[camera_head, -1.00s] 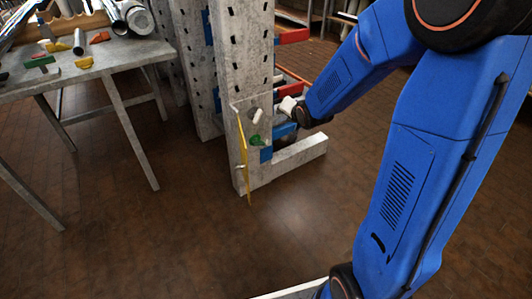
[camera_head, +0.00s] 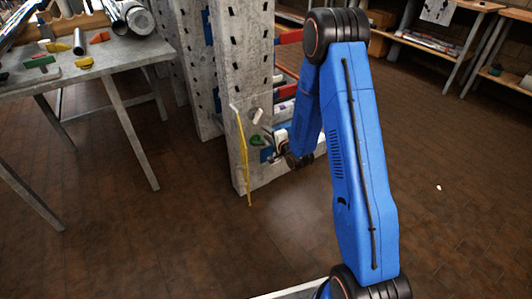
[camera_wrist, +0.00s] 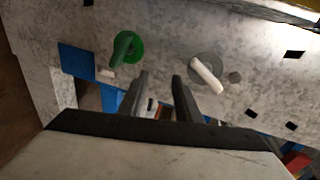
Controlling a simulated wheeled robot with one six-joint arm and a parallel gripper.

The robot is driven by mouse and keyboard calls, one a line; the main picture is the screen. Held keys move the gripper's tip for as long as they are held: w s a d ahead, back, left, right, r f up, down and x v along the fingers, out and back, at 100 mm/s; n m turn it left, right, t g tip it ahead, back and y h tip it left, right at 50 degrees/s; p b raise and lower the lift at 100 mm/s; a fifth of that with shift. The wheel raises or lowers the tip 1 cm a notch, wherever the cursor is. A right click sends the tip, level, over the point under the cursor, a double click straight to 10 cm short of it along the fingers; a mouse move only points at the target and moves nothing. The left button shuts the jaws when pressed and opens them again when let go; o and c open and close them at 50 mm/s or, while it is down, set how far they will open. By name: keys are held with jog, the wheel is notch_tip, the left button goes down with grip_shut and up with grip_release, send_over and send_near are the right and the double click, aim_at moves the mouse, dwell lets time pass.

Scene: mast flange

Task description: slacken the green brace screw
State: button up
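The green brace screw (camera_wrist: 126,46) shows in the wrist view at upper left of my gripper, a green disc with a darker green handle bar, on a grey metal upright. It also shows small in the head view (camera_head: 256,140) on the lower part of the mast upright. A second screw with a white handle (camera_wrist: 206,74) on a grey disc sits to its right; it shows in the head view too (camera_head: 258,116). My gripper (camera_wrist: 158,82) is open, its two dark fingers apart with nothing between them. The fingertips point between the two screws and touch neither handle.
A yellow strap or cord (camera_head: 244,160) hangs down the upright's left edge. A blue bracket (camera_wrist: 76,60) lies left of the green screw. A grey workbench (camera_head: 95,70) with tools and pipes stands at left. The brown floor (camera_head: 150,240) in front is clear.

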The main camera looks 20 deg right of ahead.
aim_at(260, 145)
jog(key=f+m, duration=0.1)
jog(key=f, duration=0.2)
jog(key=s+a+f+m+t+y, duration=0.1)
jog(key=f, duration=0.2)
jog(key=f+m+t, duration=0.1)
jog(key=f+m, duration=0.1)
jog(key=f, duration=0.1)
jog(key=shift+s+a+f+y, duration=0.2)
jog(key=shift+s+y, duration=0.1)
jog(key=shift+y, duration=0.1)
jog(key=shift+x, duration=3.2)
jog(key=shift+w, duration=0.15)
jog(key=shift+c, duration=1.1)
grip_shut()
